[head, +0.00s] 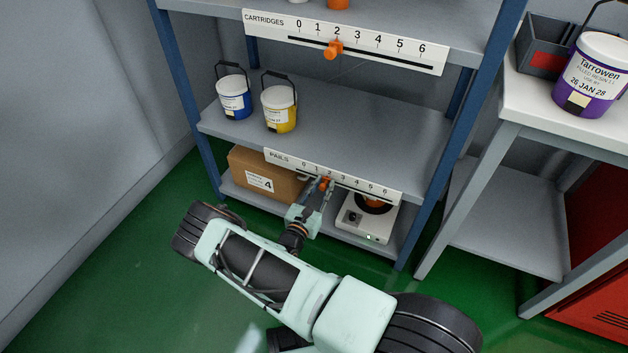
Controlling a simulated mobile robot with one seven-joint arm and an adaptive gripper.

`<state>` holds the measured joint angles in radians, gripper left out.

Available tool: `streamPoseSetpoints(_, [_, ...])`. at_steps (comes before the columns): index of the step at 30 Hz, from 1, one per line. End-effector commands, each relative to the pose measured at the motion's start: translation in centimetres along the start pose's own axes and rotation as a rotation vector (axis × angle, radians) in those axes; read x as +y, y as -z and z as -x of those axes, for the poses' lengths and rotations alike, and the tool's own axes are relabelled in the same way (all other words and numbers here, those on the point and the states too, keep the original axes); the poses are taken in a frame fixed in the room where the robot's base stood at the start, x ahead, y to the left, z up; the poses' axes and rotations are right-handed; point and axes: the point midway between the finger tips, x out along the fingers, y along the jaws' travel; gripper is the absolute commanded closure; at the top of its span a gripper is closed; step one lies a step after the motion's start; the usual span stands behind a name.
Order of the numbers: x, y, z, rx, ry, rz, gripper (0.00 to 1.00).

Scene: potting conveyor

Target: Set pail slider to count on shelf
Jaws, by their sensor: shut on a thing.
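The PAILS scale (282,158) is a white strip on the shelf's front edge, numbered 0 to 6. Its orange slider knob (326,184) sits around the 1 to 2 marks; the exact mark is hard to read behind the fingers. My gripper (322,186) reaches up from below and is shut on the knob. On the shelf (365,135) above this strip stand two pails, a blue pail (234,96) and a yellow pail (279,107), both upright at the left with handles raised.
The upper CARTRIDGES scale (420,60) has its orange knob (334,48) near 2. Below the PAILS strip are a cardboard box (245,168) and a white device (366,222). A purple pail (592,75) stands on the right-hand table (545,112). The shelf's right part is empty.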

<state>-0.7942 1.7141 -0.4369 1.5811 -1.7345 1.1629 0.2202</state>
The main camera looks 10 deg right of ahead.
Motion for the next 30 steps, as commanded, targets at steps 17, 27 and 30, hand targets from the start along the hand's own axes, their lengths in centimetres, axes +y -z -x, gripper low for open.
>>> streamPoseSetpoints(17, [-0.8,0.1,0.1,0.002,-0.001,0.001,0.65])
streamPoseSetpoints(27, [-0.6,0.0,1.5,0.002,-0.003,0.000,0.65])
streamPoseSetpoints(30, [-0.6,0.1,3.4,0.004,-0.004,0.000,0.65])
